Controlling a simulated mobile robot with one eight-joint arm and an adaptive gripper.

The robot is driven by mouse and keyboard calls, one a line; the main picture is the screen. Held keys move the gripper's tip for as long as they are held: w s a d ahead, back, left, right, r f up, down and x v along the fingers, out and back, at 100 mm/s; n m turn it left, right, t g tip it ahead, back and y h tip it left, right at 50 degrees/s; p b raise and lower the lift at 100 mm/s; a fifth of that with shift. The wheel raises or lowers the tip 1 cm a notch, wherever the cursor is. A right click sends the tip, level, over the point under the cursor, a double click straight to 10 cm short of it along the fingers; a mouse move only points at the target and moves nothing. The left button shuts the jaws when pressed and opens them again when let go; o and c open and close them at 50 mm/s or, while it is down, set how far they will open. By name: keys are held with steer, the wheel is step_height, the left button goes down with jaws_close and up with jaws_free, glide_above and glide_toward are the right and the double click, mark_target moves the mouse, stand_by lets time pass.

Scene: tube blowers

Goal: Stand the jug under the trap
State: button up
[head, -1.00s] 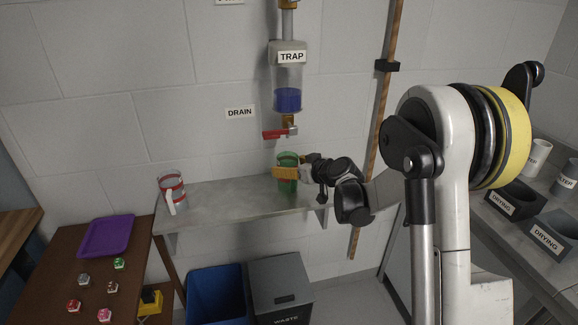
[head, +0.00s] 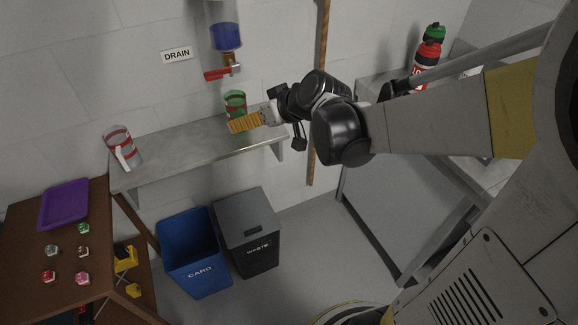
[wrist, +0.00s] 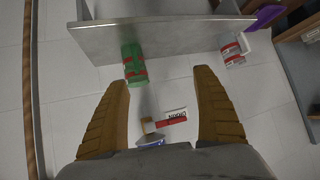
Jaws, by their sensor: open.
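A green see-through jug (head: 235,102) with red bands stands upright on the grey wall shelf (head: 182,148), below the red-handled valve (head: 222,72) of the trap (head: 226,36). The trap holds blue liquid. My gripper (head: 245,121) is open in front of the jug, its yellow finger hiding the jug's lower part. The wrist view is upside down: the green jug (wrist: 132,63) lies beyond the fingertips of my gripper (wrist: 160,76), towards the left finger and apart from it. Nothing is between the fingers.
A clear jug (head: 119,147) with red bands stands at the shelf's left end. A brown table (head: 30,240) at left carries a purple tray (head: 64,203) and several small blocks. A blue card bin (head: 193,252) and grey waste bin (head: 247,232) stand below the shelf.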

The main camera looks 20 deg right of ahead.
steer(key=s+m+g+h, duration=0.2)
steer(key=s+m+h, duration=0.1)
steer(key=s, duration=1.8)
steer(key=shift+s+d+f+g+h, duration=0.2)
steer(key=shift+d+f+g+h, duration=0.2)
steer(key=shift+h, duration=0.1)
